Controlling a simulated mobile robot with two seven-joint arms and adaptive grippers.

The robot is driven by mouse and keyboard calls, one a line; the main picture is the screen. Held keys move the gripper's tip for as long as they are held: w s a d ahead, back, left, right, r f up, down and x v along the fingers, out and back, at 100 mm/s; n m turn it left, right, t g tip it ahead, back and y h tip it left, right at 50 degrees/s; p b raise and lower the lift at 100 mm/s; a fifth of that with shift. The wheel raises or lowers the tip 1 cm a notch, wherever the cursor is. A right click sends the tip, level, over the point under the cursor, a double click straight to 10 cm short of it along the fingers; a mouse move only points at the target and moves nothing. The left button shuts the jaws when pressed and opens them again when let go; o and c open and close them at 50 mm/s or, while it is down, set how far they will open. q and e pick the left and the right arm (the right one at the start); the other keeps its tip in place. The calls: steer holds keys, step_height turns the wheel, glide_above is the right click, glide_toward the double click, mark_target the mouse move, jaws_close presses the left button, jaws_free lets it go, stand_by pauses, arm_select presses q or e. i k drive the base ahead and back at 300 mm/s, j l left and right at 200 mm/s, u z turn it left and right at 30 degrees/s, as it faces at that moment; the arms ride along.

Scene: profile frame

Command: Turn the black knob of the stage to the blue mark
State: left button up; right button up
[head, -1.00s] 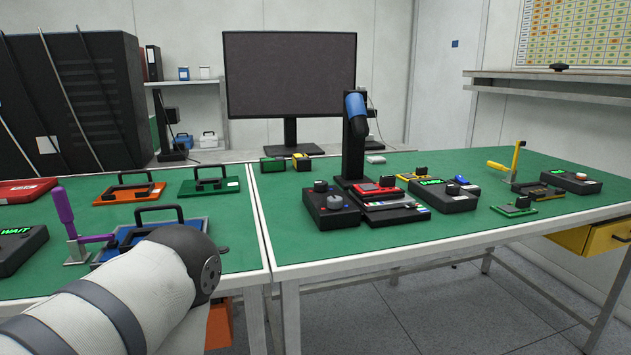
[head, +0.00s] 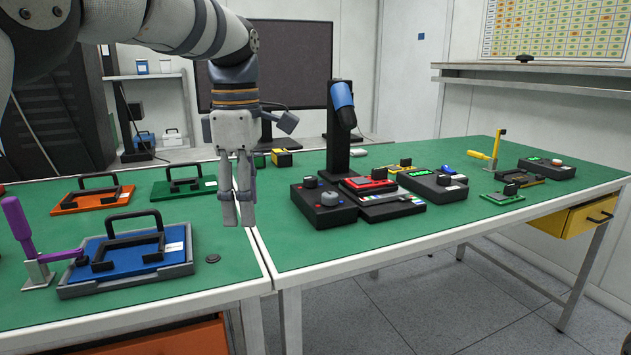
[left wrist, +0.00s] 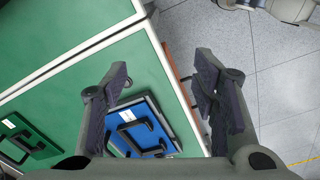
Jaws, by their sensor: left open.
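What looks like the stage (head: 408,211) is a low black unit under the blue-tubed scope (head: 342,95), right of centre in the head view. A red block (head: 367,185) sits on it with a black knob (head: 379,173). A strip with white, red, green and blue patches runs along it; the blue mark and the knob's setting are too small to read. My left gripper (head: 238,222) points down over the seam between the tables, left of the stage, and touches nothing. In the left wrist view its fingers (left wrist: 168,88) are apart and empty. My right gripper is out of view.
A black control box (head: 323,204) with a knob and joystick stands between my left gripper and the stage. Another black box (head: 433,186) stands to the right. A blue handled case (head: 125,255) and a purple lever (head: 17,220) are at left.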

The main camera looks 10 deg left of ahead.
mark_target(310, 180)
steer(key=i, duration=1.25)
